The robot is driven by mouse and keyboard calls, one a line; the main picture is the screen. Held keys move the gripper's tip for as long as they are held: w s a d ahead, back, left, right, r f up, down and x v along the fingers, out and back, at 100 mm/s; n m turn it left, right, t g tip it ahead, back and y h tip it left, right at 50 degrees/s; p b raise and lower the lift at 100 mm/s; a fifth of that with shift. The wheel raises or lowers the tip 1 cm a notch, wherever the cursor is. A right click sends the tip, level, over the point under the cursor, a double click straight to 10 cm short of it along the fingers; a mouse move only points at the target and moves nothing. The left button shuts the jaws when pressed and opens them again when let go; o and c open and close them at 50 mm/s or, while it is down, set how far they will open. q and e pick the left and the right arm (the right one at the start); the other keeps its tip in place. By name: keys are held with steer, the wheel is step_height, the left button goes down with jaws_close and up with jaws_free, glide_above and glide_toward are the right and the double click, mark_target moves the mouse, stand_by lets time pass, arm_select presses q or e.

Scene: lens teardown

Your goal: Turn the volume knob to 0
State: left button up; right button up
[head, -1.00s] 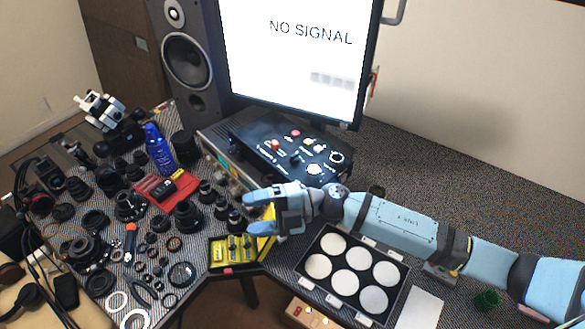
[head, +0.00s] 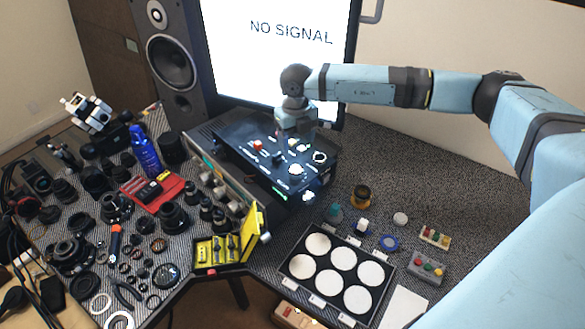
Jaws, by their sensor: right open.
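The black control box (head: 235,140) stands below the screen. Its top carries a red knob or button (head: 257,143), a pale round knob (head: 296,170) and a white ring-shaped dial (head: 319,157), among other small controls. The labels are too small to read, so I cannot tell which control is the volume knob. My right gripper (head: 296,137) points down over the back right part of the panel, its fingers open. Its fingertips are small and partly merge with the controls, so contact cannot be told. It hides part of the panel. My left gripper is out of view.
The monitor (head: 240,60) reading NO SIGNAL stands close behind my right gripper. A speaker (head: 170,60) is at left. Lenses and tools crowd the left bench. A tray of white discs (head: 290,268) and a button box (head: 427,268) are at front right.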

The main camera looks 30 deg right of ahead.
mark_target(296, 169)
step_height(296, 169, down, 11)
steer(key=shift+r+p, duration=0.1)
steer(key=shift+p, duration=1)
steer(key=shift+f, duration=0.45)
steer(key=shift+c, duration=0.2)
steer(key=c, duration=0.7)
steer(key=shift+c, duration=0.9)
